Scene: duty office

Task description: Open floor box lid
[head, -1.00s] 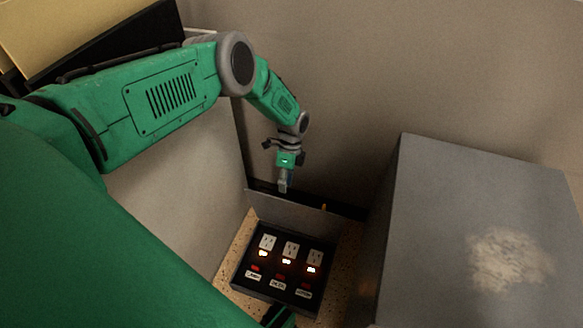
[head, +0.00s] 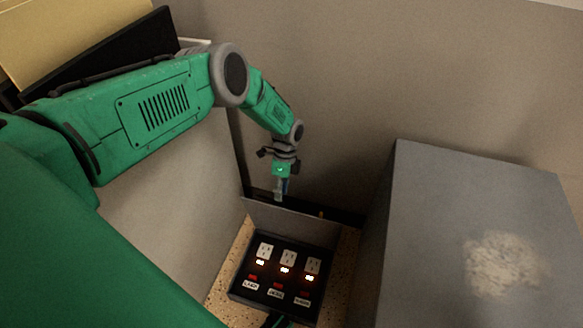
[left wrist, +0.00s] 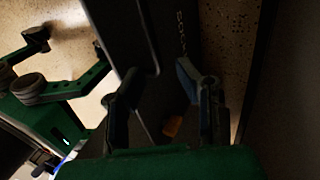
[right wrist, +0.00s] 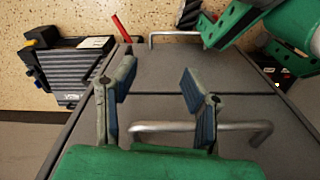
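The floor box (head: 241,291) sits low between a pale panel and a grey cabinet. Its inside shows several white outlets with glowing lights and red switches. My left gripper (head: 280,194) points down at the lid's top edge. In the left wrist view its fingers (left wrist: 160,72) are apart, with a dark lettered panel behind and between them; contact is unclear. My right gripper (right wrist: 158,76) is open and empty, over a grey surface with a metal handle (right wrist: 205,129).
The grey cabinet (head: 425,240) stands close on the right of the box, and a wall rises behind it. Speckled floor (head: 225,275) shows around the box. In the right wrist view, a black ribbed device (right wrist: 70,75) lies left of the grey surface.

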